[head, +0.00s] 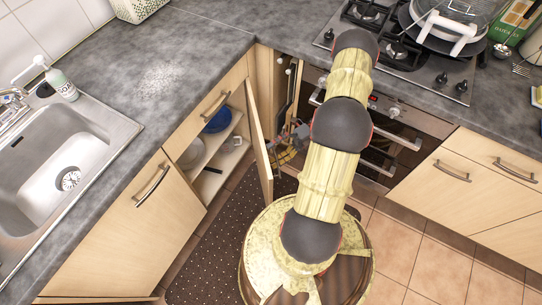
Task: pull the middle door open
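The middle door (259,145) is a pale wood door on the cabinet run between the sink and the corner. It stands swung well out from the cabinet, seen nearly edge-on, with the shelves behind it exposed. My gripper (284,147) is just right of the door, low in the corner in front of the oven. It is small and partly covered by my arm. I cannot tell whether it touches the door or its handle, or whether its fingers are open or shut. The door's outer face and handle are mostly hidden.
A blue bowl (217,121) and other dishes sit on the cabinet shelves. The closed sink door (151,215) is at left, with a drawer (213,106) above the opening. The oven (398,140) is close on the right. A dark dotted mat (214,254) covers floor below.

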